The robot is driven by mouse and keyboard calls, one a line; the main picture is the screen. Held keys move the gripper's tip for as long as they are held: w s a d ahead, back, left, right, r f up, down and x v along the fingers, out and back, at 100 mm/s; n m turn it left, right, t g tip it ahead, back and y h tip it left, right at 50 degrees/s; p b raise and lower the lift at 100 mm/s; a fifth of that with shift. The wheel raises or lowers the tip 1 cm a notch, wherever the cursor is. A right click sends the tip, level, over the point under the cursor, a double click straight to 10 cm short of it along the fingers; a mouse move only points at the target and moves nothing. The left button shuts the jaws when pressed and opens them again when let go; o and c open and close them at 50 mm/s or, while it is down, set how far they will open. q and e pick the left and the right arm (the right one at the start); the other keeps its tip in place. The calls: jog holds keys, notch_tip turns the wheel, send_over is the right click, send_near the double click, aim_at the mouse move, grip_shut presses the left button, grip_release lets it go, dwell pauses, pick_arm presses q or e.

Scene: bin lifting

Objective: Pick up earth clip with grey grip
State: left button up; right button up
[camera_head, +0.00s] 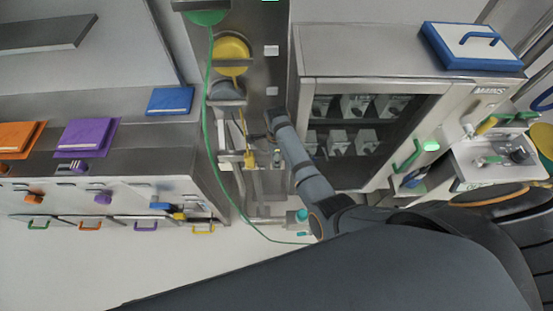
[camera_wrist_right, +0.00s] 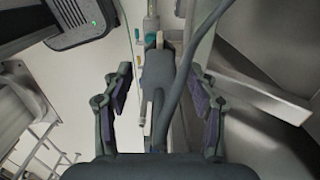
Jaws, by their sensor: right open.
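The earth clip with a dark grey grip (camera_wrist_right: 157,75) shows in the right wrist view, between the two fingers of my right gripper (camera_wrist_right: 161,100). The fingers are open, with a gap to the grip on each side. A thick grey cable (camera_wrist_right: 188,65) runs up and to the right beside the clip. In the head view my right arm reaches to the fixture in the middle, and its gripper (camera_head: 257,138) is small there. The clip is too small there to tell apart. My left gripper is not in view.
A yellow reel (camera_head: 231,52) and a grey reel (camera_head: 226,90) are on the metal column, with a green cable (camera_head: 206,100) hanging down left. A cabinet with a dark window (camera_head: 365,125) stands right. A bench with orange, purple and blue pads (camera_head: 170,100) stands left.

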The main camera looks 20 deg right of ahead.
grip_shut()
jog(key=shift+r, duration=0.1)
dwell(0.3)
jog(key=shift+r, duration=0.15)
notch_tip(320, 180, up, 2)
jog(key=shift+w+r, duration=0.1)
jog(key=shift+r, duration=0.05)
jog(key=s+d+r, duration=0.3)
jog(key=s+r, duration=0.2)
jog(key=s, duration=0.1)
jog(key=s+d+r, duration=0.2)
jog(key=s+r, duration=0.3)
jog(key=s, duration=0.2)
jog(key=shift+d+r+p, duration=0.15)
jog(key=shift+d+p, duration=0.15)
jog(key=shift+d, duration=0.1)
jog(key=shift+w, duration=0.1)
